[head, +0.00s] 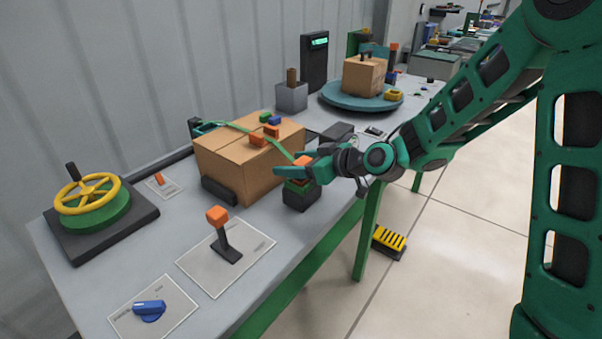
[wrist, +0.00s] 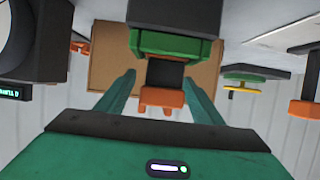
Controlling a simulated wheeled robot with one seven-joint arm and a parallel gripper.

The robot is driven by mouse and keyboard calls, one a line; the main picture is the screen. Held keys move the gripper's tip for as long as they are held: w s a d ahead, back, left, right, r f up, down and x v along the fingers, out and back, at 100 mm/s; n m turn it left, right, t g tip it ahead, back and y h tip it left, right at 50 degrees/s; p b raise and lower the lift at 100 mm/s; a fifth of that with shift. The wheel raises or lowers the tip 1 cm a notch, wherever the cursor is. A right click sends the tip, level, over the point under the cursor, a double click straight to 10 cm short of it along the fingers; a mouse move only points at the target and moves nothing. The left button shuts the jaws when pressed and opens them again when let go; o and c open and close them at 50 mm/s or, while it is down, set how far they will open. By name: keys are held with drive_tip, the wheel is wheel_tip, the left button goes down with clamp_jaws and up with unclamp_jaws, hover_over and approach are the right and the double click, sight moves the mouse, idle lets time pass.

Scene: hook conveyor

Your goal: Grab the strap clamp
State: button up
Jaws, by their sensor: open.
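The strap clamp has an orange handle (head: 303,160) above a green part and sits on a dark block (head: 301,200) in front of the cardboard box (head: 236,175). A green strap (head: 279,145) runs over the box towards it. My gripper (head: 288,164) is open at the clamp, partly covering it in the head view. In the wrist view, which appears upside down, the clamp's orange handle (wrist: 163,101) lies between my two spread fingers, with a gap on each side. I cannot tell whether either finger touches it.
Orange and small coloured blocks (head: 262,135) lie on the box. An orange-knobbed lever (head: 222,235), a blue knob (head: 150,310) and a yellow handwheel (head: 88,194) stand to the left. A turntable (head: 335,99) with another box is behind. The floor right of the table is mostly clear.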

drive_tip(key=shift+w+a+f, duration=0.25)
drive_tip(key=shift+w+a, duration=0.05)
drive_tip(key=shift+a, duration=0.05)
drive_tip(key=c, duration=1.2)
drive_tip(key=shift+r, duration=0.1)
